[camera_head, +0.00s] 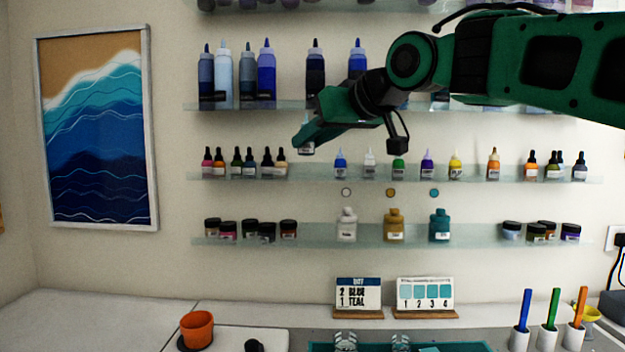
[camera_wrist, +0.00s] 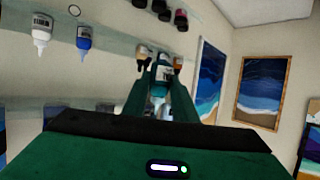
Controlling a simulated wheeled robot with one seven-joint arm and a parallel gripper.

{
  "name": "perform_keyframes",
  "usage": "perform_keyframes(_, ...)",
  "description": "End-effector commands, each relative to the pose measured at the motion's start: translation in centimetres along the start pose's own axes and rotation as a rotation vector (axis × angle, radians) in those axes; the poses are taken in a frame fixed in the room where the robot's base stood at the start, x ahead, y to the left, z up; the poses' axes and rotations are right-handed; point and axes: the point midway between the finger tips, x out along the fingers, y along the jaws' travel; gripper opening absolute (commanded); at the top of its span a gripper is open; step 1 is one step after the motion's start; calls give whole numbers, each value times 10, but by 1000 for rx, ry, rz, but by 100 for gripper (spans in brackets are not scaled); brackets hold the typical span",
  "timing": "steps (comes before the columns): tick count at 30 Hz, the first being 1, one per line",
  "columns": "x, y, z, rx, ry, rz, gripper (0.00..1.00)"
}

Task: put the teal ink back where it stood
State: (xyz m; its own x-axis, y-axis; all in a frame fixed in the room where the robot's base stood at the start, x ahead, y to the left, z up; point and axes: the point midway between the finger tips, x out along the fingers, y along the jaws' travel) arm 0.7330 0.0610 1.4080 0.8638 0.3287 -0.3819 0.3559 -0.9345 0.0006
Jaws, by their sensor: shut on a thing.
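My gripper (camera_head: 304,138) is shut on a small bottle (camera_head: 307,149) with a white label, held in front of the wall, a little higher than the middle shelf's surface. In the wrist view the bottle (camera_wrist: 163,74) looks teal-blue between the fingers (camera_wrist: 160,92); I take it as the teal ink. The fingers hide much of it. The shelf is bare just left of the blue ink.
Dropper bottles (camera_head: 267,163) stand left of that bare stretch. The shelf above holds tall bottles (camera_head: 266,75). The lower shelf (camera_head: 310,240) holds jars and a teal bottle (camera_head: 440,226).

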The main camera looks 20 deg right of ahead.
Motion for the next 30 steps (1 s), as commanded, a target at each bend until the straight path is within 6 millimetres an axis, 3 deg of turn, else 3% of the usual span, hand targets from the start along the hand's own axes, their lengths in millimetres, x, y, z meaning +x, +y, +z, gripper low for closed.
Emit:
perform_keyframes(18, 96, 84, -38, 2, -2, 1, 4)
perform_keyframes(30, 134, 117, -54, 1, -2, 1, 4)
